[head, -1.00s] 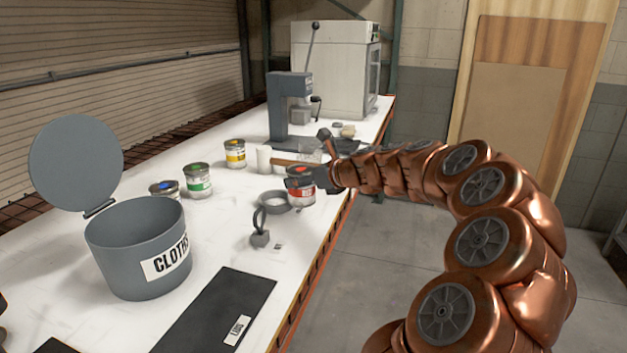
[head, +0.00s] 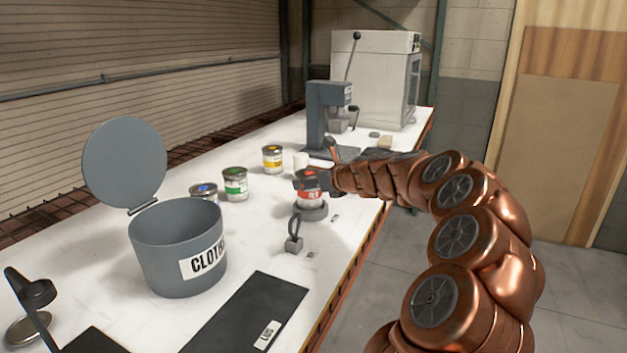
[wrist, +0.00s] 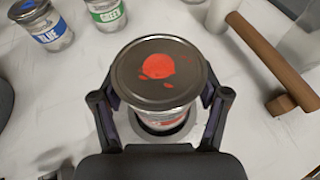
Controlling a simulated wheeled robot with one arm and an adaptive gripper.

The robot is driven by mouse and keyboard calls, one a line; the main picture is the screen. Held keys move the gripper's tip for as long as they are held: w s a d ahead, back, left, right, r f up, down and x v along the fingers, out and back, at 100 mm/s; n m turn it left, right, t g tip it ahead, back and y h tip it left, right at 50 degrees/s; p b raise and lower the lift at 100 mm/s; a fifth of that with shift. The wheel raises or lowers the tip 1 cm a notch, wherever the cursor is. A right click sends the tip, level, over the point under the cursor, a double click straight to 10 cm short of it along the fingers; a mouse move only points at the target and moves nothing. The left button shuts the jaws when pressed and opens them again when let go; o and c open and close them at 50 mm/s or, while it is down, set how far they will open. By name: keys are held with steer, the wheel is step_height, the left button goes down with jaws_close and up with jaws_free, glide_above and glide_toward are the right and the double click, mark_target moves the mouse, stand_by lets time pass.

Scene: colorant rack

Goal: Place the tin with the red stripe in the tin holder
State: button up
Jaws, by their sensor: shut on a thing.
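The tin with the red stripe (head: 309,192) is in my gripper (head: 308,184), upright, over the round grey tin holder (head: 314,213). In the wrist view the tin's dark lid (wrist: 160,70) with a red paint blot fills the middle, and both fingers of my gripper (wrist: 160,105) close on its sides. The holder's ring (wrist: 168,133) shows around and below the tin's lower part. I cannot tell whether the tin's base touches the holder's floor.
Green (head: 235,184), blue (head: 203,192) and yellow (head: 272,160) tins stand to the left. The grey cloths bin (head: 165,255) is open nearer me. A grey press (head: 318,115) and a white cabinet (head: 370,80) stand behind. A dark lids mat (head: 240,312) lies in front.

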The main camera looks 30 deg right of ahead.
steer(key=shift+f, duration=1.45)
steer(key=o, duration=1.4)
steer(key=shift+c, duration=0.2)
steer(key=shift+s+r, duration=0.1)
steer(key=v, duration=1.1)
steer(key=shift+s, duration=0.35)
steer(key=shift+d, duration=0.1)
